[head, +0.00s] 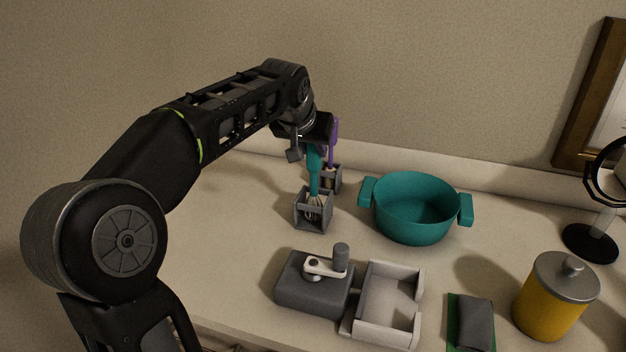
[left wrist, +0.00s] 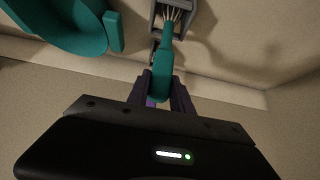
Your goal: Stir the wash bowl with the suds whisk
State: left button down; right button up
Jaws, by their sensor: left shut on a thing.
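A teal-handled whisk (head: 314,172) stands upright with its wire end in a small grey holder (head: 312,214). It also shows in the left wrist view (left wrist: 162,75), with its wires inside the holder. My left gripper (head: 311,146) is shut on the upper part of the teal handle; in the left wrist view its fingers (left wrist: 162,92) sit on either side of it. A teal bowl (head: 413,212) with two side handles stands to the right of the whisk, and its inside looks empty. The right gripper is not in view.
A purple-handled tool (head: 333,138) stands in a second grey holder (head: 331,180) just behind. In front are a dark grey box with a crank (head: 314,284) and a pale open tray (head: 389,334). A yellow jar (head: 551,305) and a round mirror stand (head: 591,243) are at right.

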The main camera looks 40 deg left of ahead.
pick_arm(q)
jog(key=shift+r, duration=0.15)
jog(key=shift+r+p, duration=0.8)
jog(key=shift+r, duration=0.15)
dwell(0.3)
jog(key=shift+r+p, duration=0.75)
jog(key=shift+r, duration=0.3)
jog(key=shift+r+p, duration=0.8)
jog(key=shift+r, duration=0.2)
dwell(0.5)
jog(key=shift+r+p, duration=1.35)
jog(key=shift+r, duration=0.3)
